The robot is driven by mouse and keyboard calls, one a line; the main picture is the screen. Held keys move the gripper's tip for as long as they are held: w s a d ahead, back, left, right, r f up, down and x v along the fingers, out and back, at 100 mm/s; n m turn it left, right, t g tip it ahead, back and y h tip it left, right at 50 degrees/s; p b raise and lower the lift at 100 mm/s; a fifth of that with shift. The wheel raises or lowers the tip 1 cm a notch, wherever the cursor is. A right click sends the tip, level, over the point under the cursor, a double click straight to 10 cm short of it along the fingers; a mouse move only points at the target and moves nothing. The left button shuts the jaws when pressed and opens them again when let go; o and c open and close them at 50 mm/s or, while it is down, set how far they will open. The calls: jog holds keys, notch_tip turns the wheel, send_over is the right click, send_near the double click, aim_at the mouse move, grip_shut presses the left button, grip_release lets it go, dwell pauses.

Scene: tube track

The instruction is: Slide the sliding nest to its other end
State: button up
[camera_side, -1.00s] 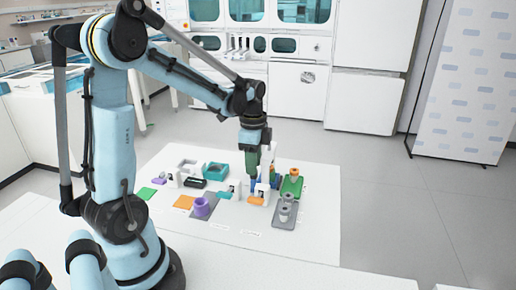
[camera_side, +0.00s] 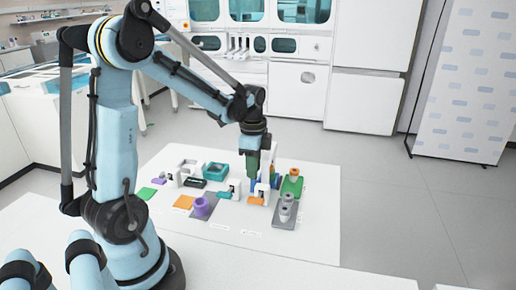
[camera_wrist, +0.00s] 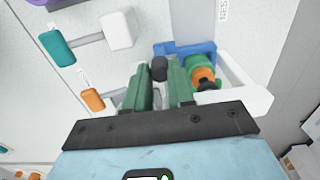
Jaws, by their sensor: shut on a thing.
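My gripper (camera_side: 254,178) points straight down among the fixtures at the right part of the white board. In the wrist view its two green fingers (camera_wrist: 160,76) are shut on a dark round knob (camera_wrist: 160,67). A blue piece (camera_wrist: 186,48), which looks like the sliding nest, lies just beyond the knob. I cannot tell how the knob joins it, as the fingers hide part. In the side view blue (camera_side: 253,186) shows only narrowly at the fingertips. A green and orange part (camera_wrist: 202,73) sits right beside the fingers, inside a white bracket (camera_wrist: 245,85).
A green plate (camera_side: 298,186) and a grey plate with grey posts (camera_side: 287,210) stand to the right.

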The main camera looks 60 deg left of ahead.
jog(key=shift+s+a, duration=2.5)
jog(key=shift+a, duration=0.05)
jog(key=o, duration=0.6)
jog(key=shift+o, duration=0.2)
jog(key=shift+r, duration=2.5)
jog(key=d+r+n+t, duration=0.2)
jog(key=d+n+t, duration=0.5)
jog(key=d, duration=1.3)
jog(key=shift+w+d+r+n, duration=0.2)
jog(key=shift+d+r+n, duration=0.15)
jog(key=shift+n, duration=0.65)
